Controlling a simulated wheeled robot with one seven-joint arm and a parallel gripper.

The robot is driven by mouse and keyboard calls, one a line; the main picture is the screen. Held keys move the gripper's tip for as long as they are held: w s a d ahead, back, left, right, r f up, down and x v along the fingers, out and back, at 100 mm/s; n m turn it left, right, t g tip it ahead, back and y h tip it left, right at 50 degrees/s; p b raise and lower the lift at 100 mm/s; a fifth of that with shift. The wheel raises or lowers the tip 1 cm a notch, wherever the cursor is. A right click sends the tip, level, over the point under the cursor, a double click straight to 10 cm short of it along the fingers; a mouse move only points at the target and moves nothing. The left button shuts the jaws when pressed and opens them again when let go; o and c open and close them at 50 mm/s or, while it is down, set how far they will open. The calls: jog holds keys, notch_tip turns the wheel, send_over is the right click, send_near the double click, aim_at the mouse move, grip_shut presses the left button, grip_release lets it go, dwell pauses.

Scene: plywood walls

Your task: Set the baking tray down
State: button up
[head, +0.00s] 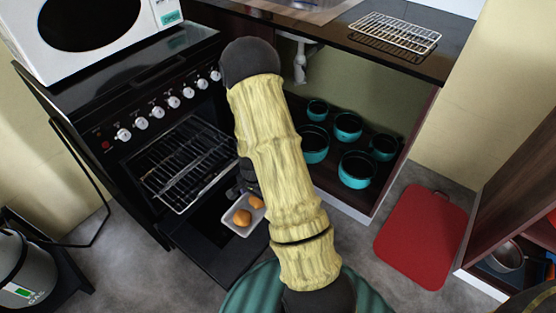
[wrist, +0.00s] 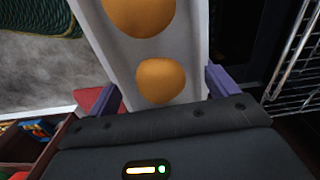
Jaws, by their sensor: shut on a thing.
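The baking tray (head: 233,208) is small and pale, with two orange-brown pieces of food (head: 242,217) on it. In the head view it is over the open oven door (head: 205,250); I cannot tell whether it touches the door. My gripper (wrist: 162,92) is shut on the near end of the tray (wrist: 196,50), with a purple finger at each side of it in the wrist view. In the head view my arm hides part of the gripper. The food lies on the tray between the fingers and beyond.
The oven (head: 160,110) stands open with a wire rack (head: 185,165) inside. A microwave (head: 95,35) sits on top. Right of my arm, an open cupboard holds several teal pots (head: 348,127). A cooling rack (head: 395,33) lies on the counter. A red board (head: 422,235) lies at the right.

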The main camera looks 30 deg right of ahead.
jog(key=w+a+r+n, duration=0.7)
jog(key=a+n, duration=0.1)
jog(key=n, duration=0.5)
jog(key=shift+a, duration=0.25)
jog(key=shift+w, duration=0.15)
